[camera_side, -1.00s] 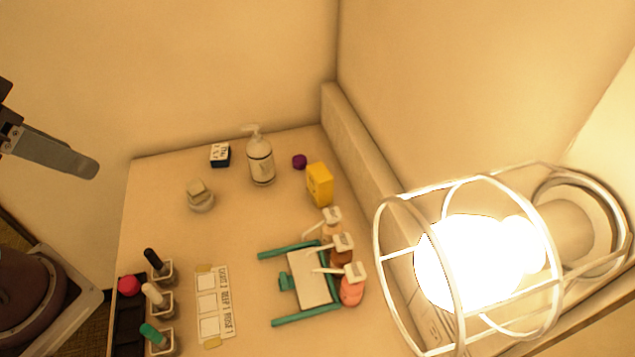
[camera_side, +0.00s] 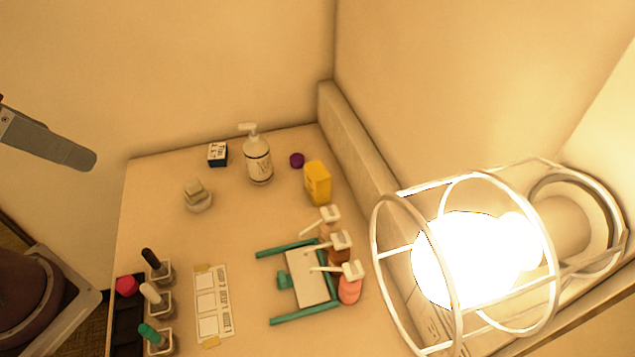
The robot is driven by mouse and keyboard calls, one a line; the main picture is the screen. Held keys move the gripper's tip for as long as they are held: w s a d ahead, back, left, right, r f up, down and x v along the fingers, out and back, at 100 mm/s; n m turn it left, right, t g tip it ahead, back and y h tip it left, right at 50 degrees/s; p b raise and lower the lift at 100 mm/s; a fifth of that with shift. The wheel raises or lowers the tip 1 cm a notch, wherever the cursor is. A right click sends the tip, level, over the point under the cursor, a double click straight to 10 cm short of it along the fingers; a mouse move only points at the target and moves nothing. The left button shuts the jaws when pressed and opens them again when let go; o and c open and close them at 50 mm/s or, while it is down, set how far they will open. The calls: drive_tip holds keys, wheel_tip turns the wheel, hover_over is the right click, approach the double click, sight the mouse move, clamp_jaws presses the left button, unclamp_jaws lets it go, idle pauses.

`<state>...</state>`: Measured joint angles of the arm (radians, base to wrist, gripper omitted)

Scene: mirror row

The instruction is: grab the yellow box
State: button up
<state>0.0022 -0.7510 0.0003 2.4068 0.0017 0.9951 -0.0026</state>
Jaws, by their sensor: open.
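The yellow box (camera_side: 318,182) stands upright at the back right of the table, near the raised ledge. It is in full view, and nothing touches it. My gripper (camera_side: 50,139) shows at the left edge as one grey finger, high and well to the left of the box. The rest of the gripper is out of the picture. It is open, and no object shows at the finger.
A white pump bottle (camera_side: 258,160) and a purple cap (camera_side: 297,160) stand left of the box. Several pump dispensers (camera_side: 340,246) and a teal frame (camera_side: 289,317) are in front. A caged lamp (camera_side: 470,260) glows at right. The table's middle (camera_side: 240,235) is clear.

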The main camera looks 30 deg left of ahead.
drive_tip(key=w+a+r+t+y, duration=0.1)
drive_tip(key=w+a+r+y, duration=0.1)
drive_tip(key=w, duration=0.4)
drive_tip(key=w+a+r+t+y, duration=0.1)
drive_tip(key=w+r, duration=0.1)
drive_tip(key=w, duration=0.3)
drive_tip(key=m+t+h, duration=0.3)
drive_tip(key=m+h, duration=0.4)
drive_tip(key=h, duration=0.4)
hover_over(328, 172)
drive_tip(key=s+a, duration=0.4)
drive_tip(key=f, duration=0.2)
wheel_tip(328, 172, down, 33)
drive_tip(key=shift+s+f, duration=0.15)
drive_tip(key=shift+f, duration=0.05)
drive_tip(key=shift+f+t, duration=0.3)
drive_tip(key=shift+f, duration=0.05)
drive_tip(key=x, duration=0.7)
drive_tip(key=shift+w+a+r, duration=0.25)
drive_tip(key=shift+w+r, duration=0.1)
drive_tip(key=shift+r, duration=0.05)
drive_tip(key=c, duration=1.5)
